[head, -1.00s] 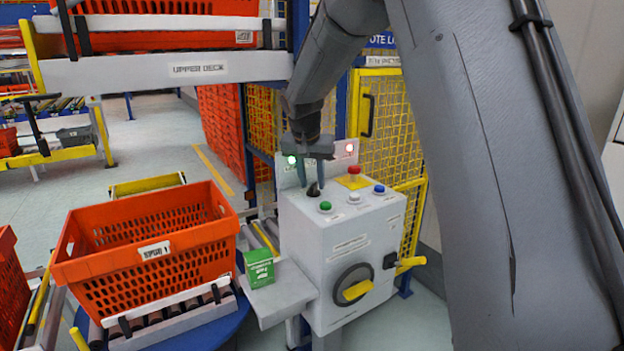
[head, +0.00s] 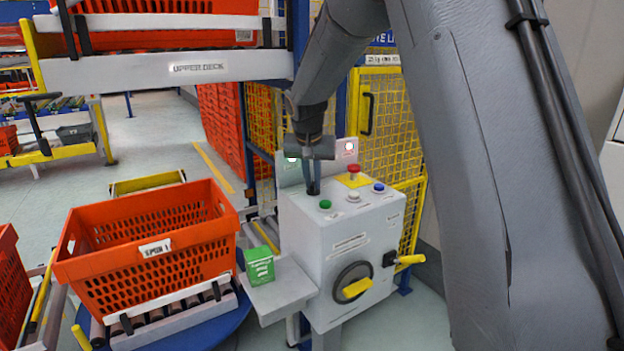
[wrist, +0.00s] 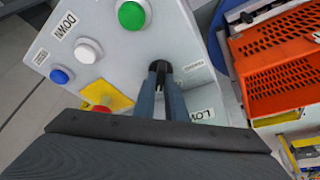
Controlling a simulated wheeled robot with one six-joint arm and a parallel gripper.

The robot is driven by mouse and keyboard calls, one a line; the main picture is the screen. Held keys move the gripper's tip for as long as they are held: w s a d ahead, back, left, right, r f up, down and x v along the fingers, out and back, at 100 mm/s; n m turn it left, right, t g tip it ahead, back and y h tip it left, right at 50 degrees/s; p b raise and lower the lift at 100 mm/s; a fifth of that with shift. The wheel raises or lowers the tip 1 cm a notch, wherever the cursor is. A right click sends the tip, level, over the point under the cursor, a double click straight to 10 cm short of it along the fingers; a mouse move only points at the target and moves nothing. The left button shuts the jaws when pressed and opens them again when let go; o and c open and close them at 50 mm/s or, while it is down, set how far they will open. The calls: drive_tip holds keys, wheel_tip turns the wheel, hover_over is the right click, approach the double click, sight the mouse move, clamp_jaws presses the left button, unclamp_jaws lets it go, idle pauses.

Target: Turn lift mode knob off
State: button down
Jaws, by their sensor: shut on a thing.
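The lift mode knob, a small black knob (wrist: 158,68), sits on top of the white control box (head: 342,240) at its left back corner. My gripper (head: 313,188) comes down on it from above. In the wrist view my two fingers (wrist: 164,78) are shut on the knob, which they partly cover. The exact setting of its pointer cannot be told. Labels beside it are partly hidden by my fingers and wrist.
Green (head: 325,204), white (head: 353,197) and blue (head: 379,188) buttons and a red emergency button (head: 354,170) stand close by. A yellow-handled switch (head: 357,288) is on the front. A green box (head: 259,266) and orange tote (head: 150,250) are left.

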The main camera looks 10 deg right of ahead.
drive_tip(key=n+y+p, duration=0.1)
drive_tip(key=n, duration=0.1)
drive_tip(key=n+p, duration=0.1)
drive_tip(key=n, duration=0.1)
drive_tip(key=shift+d+n+y, duration=0.2)
drive_tip(key=shift+n+y, duration=0.1)
drive_tip(key=shift+y, duration=0.1)
drive_tip(key=shift+n+y, duration=0.6)
drive_tip(key=shift+n, duration=1)
drive_tip(key=shift+b, duration=0.35)
drive_tip(key=c, duration=1.8)
unclamp_jaws()
drive_tip(key=b+v, duration=0.1)
drive_tip(key=v, duration=0.7)
drive_tip(key=shift+b, duration=0.4)
drive_tip(key=shift+s+d+f, duration=0.1)
drive_tip(key=shift+d, duration=0.05)
